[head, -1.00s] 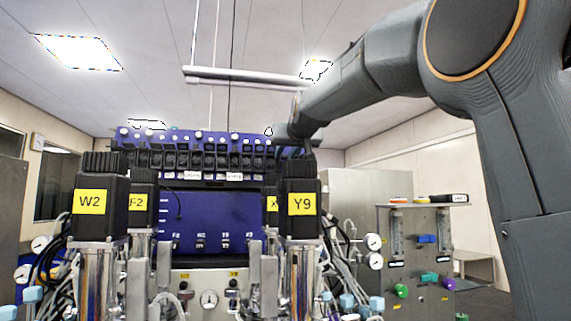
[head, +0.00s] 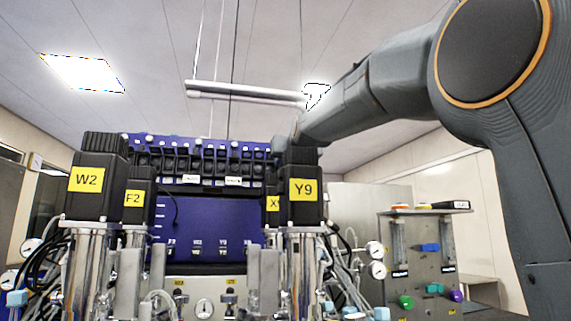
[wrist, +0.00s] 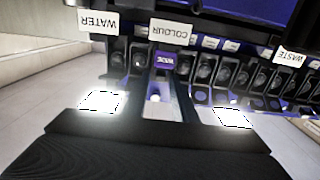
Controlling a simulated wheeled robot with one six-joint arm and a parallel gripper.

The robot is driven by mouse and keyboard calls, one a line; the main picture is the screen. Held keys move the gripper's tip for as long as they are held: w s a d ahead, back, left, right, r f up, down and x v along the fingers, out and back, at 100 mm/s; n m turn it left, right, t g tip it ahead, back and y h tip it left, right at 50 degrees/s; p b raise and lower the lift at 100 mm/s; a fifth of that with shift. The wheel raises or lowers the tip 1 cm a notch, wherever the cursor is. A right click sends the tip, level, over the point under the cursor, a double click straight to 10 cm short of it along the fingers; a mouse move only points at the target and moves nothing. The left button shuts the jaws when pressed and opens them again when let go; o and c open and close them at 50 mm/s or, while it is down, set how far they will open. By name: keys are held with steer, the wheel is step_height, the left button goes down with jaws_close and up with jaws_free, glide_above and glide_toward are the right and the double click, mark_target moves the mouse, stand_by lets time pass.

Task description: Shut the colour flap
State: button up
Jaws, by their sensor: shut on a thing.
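The wrist view shows the valve row upside down. The COLOUR label (wrist: 170,31) is near the top centre, with the WATER label (wrist: 98,21) to its left and the WASTE label (wrist: 292,58) to its right. The colour flap (wrist: 165,63), a purple piece with small white lettering, is just below the COLOUR label. My gripper (wrist: 162,75) reaches up to it, its fingers shut on it; the exact contact is hard to see. In the head view, the valve row (head: 205,165) tops a blue panel, and my gripper's fingers are hidden behind the Y9 motor.
Black motors Y9 (head: 304,185) and W2 (head: 95,180) stand in front of the blue panel (head: 205,222). A grey gauge panel (head: 430,260) with coloured knobs stands at the right. A white rail (head: 245,92) hangs above. Tubes and cables crowd below.

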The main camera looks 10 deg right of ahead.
steer(key=o, duration=0.7)
steer(key=shift+s+r+b, duration=0.1)
steer(key=shift+s+b, duration=1.1)
steer(key=shift+s, duration=2.75)
